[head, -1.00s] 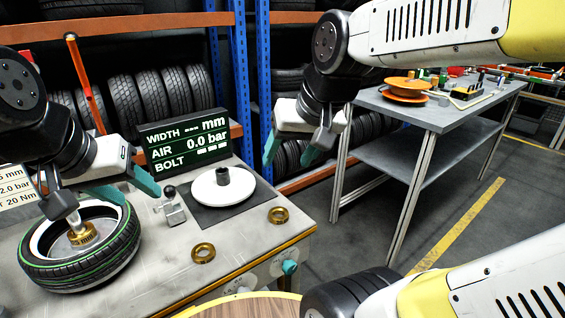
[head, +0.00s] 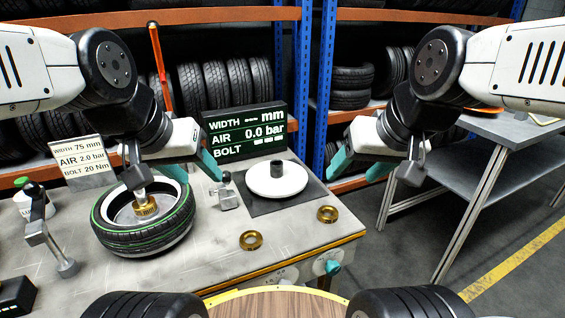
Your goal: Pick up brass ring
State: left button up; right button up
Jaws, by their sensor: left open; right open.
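Two brass rings lie flat on the grey workbench: one (head: 251,240) nearer its front middle, the other (head: 327,214) near its right end. A third brass piece (head: 146,206) sits on the hub of the green-striped tyre (head: 145,240). My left gripper (head: 193,168) is open and empty, with teal fingers, above the bench behind the tyre's right side. My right gripper (head: 360,164) is open and empty, beyond the bench's right end and to the right of the rings. Neither gripper touches a ring.
A white disc (head: 291,181) with a dark hub sits on a dark mat beside a small metal fixture (head: 226,194). A round wooden top (head: 265,307) is in front. A grey table (head: 512,132) stands right; floor between is clear.

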aim_at(144, 211)
jog(key=u, duration=1.4)
